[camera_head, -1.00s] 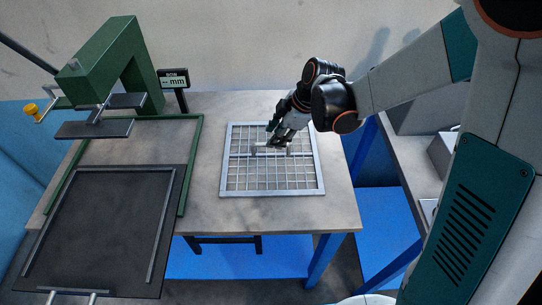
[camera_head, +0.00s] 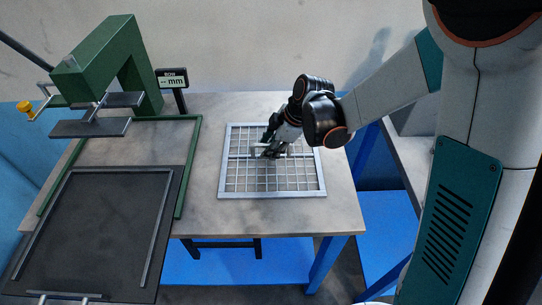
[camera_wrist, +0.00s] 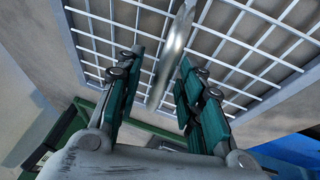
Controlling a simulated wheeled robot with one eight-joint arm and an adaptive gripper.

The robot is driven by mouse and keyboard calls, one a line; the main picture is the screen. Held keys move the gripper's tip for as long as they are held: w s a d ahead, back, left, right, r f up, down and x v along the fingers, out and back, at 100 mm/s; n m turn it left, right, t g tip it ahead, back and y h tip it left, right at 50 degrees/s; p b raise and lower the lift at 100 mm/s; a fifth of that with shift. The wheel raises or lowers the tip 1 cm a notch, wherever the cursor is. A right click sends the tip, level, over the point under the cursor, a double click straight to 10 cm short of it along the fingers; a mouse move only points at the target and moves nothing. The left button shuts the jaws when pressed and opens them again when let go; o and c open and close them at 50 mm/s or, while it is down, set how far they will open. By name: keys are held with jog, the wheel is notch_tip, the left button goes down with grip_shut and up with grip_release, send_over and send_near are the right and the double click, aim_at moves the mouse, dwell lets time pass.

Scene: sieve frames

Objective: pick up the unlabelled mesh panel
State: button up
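The mesh panel (camera_head: 270,195) is a square silver frame with a white wire grid, lying flat on the table with no label visible on it. A silver bar handle crosses its middle; it also shows in the wrist view (camera_wrist: 172,52). My gripper (camera_head: 266,152) is low over the panel's middle, at the handle. In the wrist view my gripper (camera_wrist: 158,66) has its two teal-padded fingers apart, with the handle between them and a gap at least on the left side. The head view hides the exact contact.
A green press (camera_head: 108,60) with a green rail frame (camera_head: 190,150) stands left of the panel. A dark tray (camera_head: 100,225) with metal strips lies at the front left. A small "mm" display (camera_head: 172,79) stands behind. Bare table (camera_head: 240,215) surrounds the panel.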

jog(key=shift+f, duration=0.1)
jog(key=shift+c, duration=0.6)
grip_shut()
